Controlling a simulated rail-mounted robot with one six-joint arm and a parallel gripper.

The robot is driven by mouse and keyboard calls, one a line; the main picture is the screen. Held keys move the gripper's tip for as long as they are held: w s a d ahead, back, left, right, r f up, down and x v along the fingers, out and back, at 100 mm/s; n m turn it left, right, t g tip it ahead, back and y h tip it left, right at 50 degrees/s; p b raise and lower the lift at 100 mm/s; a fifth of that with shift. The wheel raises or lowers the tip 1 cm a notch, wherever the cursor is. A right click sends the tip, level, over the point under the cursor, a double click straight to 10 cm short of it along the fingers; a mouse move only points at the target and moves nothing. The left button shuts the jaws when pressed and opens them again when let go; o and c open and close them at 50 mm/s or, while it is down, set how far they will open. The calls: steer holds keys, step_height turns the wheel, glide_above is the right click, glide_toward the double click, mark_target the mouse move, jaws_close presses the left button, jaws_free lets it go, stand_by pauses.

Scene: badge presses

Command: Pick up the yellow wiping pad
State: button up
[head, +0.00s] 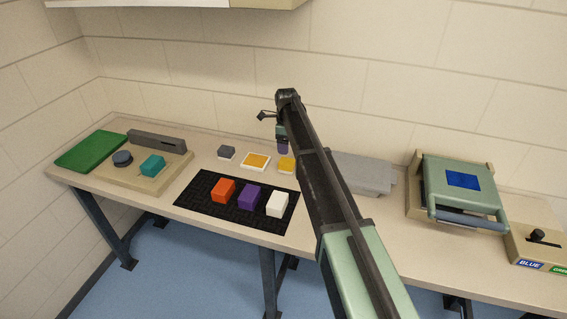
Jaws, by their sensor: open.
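Two yellow items lie on the table behind the black mat. One is a small yellow block (286,166), partly hidden by my arm; the other is a flat orange-yellow square with a white border (256,161). I cannot tell for sure which is the wiping pad; the small yellow block looks more like it. My gripper (282,148) is open, small in view and just above and behind the small yellow block in the picture. Its fingertips are hard to make out, and I cannot tell its height over the table.
A black mat (190,201) bears orange (223,190), purple (250,197) and white (277,204) blocks. A grey block (226,152) lies left of the yellow items. A tan board (125,178) stands left, a grey slab (362,174) and a green press (465,169) right.

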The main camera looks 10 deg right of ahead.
mark_target(287, 161)
steer(key=shift+s+d+m, duration=0.15)
steer(key=shift+d+m, duration=0.05)
steer(key=shift+m, duration=0.1)
steer(key=shift+a, duration=0.15)
step_height(287, 161, down, 11)
steer(key=b, duration=1.1)
steer(key=shift+f, duration=0.15)
steer(key=shift+r, duration=0.25)
steer(key=shift+c, duration=0.3)
steer(key=c, duration=1)
